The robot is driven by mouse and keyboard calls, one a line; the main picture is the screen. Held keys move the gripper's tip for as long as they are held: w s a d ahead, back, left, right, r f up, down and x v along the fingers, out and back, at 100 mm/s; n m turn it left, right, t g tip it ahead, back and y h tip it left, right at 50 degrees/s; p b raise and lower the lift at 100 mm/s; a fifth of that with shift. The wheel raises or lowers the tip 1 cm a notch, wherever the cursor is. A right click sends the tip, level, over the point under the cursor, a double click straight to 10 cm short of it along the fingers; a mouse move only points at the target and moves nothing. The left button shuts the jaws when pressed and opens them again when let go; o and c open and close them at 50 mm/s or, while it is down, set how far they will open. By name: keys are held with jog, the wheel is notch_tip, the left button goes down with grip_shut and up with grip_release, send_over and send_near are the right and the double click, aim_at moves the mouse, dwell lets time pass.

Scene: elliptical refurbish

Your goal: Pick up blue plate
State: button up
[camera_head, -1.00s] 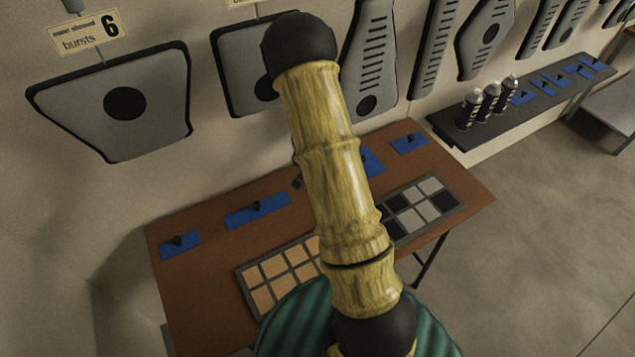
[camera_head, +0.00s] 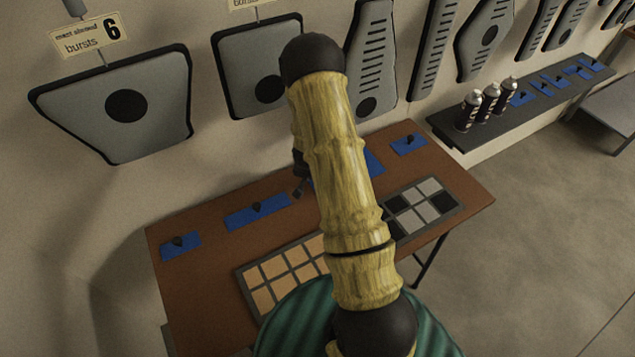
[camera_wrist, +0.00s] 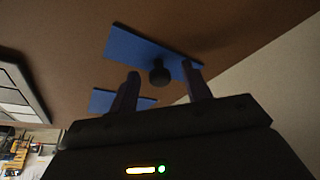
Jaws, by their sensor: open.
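Several blue plates with black knobs lie along the back of the brown table. In the head view, one blue plate (camera_head: 181,245) is at the left, a longer one (camera_head: 257,212) is beside it, one (camera_head: 373,161) is partly hidden behind my arm, and one (camera_head: 408,145) is at the right. In the wrist view, my gripper (camera_wrist: 162,72) is open and empty. A blue plate (camera_wrist: 132,47) with its knob lies just beyond the fingertips, the knob showing between them. Contact cannot be told. A second blue plate (camera_wrist: 103,102) shows partly behind the left finger.
The brown table (camera_head: 195,290) holds an orange-tiled tray (camera_head: 262,297) and a black-and-grey-tiled tray (camera_head: 462,208). The wall (camera_head: 30,200) with hanging grey panels stands close behind it. A dark shelf (camera_head: 550,105) at right carries spray cans (camera_head: 488,102) and more blue plates.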

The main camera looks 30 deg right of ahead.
dwell(0.3)
jog(key=c, duration=0.9)
jog(key=shift+o, duration=0.2)
jog(key=shift+r, duration=0.1)
